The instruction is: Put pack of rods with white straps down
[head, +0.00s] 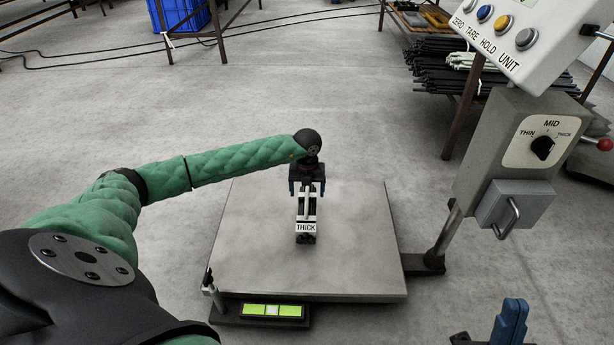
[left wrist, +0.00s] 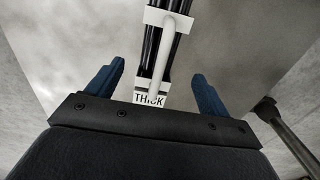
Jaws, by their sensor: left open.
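The pack of rods with white straps (head: 306,238) rests on the grey scale platform (head: 240,235). It is a bundle of black rods with a white handle and a white label reading THICK. My left gripper (head: 307,193) is over the pack, pointing down, with its blue fingers apart. In the left wrist view the pack (left wrist: 152,70) and its white handle lie between the open fingers of my left gripper (left wrist: 155,92), with a gap on each side. Part of my right gripper (head: 510,322) shows at the bottom right edge, mostly cut off.
The scale's post with a THIN/MID/THICK dial box (head: 500,130) stands right of the platform. A green-lit panel (head: 272,310) is at the platform's front edge. A rack of dark rods (head: 440,75) stands at the back right. The platform around the pack is clear.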

